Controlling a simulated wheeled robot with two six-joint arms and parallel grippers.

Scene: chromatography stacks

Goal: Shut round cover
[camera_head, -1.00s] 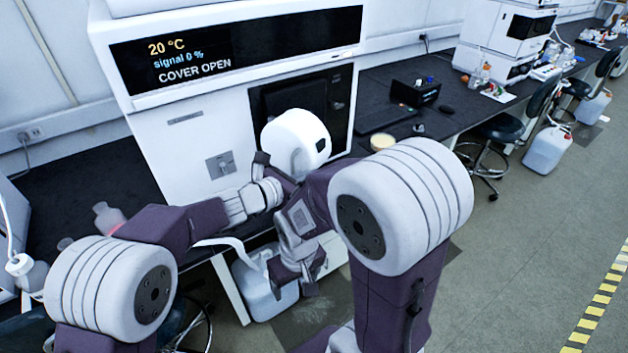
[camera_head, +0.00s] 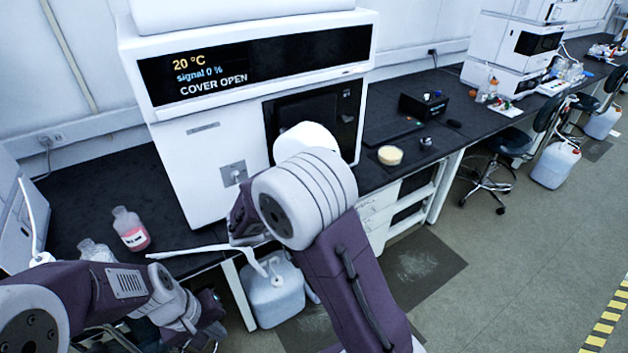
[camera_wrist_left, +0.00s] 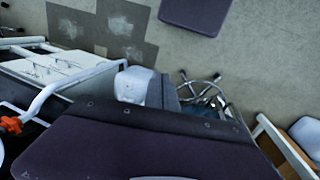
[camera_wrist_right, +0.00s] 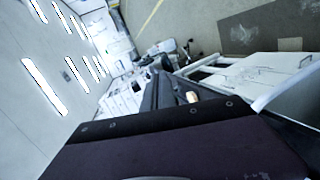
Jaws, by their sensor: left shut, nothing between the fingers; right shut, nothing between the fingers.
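The white instrument (camera_head: 205,150) reads "COVER OPEN" on its display (camera_head: 250,70). Its front has a dark panel (camera_head: 345,112) at the right. My right arm hides the lower part of that panel, and I cannot make out the round cover. My left gripper (camera_head: 200,310) is low at the left in the head view, partly hidden, below the bench edge and away from the instrument front. It fills the bottom of the left wrist view, shut and empty. My right gripper (camera_wrist_right: 155,120) shows at the bottom of the right wrist view, shut and empty; my arm hides it in the head view.
A pink-liquid bottle (camera_head: 131,230) and a clear bottle (camera_head: 95,250) stand on the bench at left. A white tube (camera_head: 195,248) runs to a waste can (camera_head: 272,290). A pale round dish (camera_head: 390,155) and black box (camera_head: 423,104) sit right of the instrument. A stool (camera_head: 512,145) stands right.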

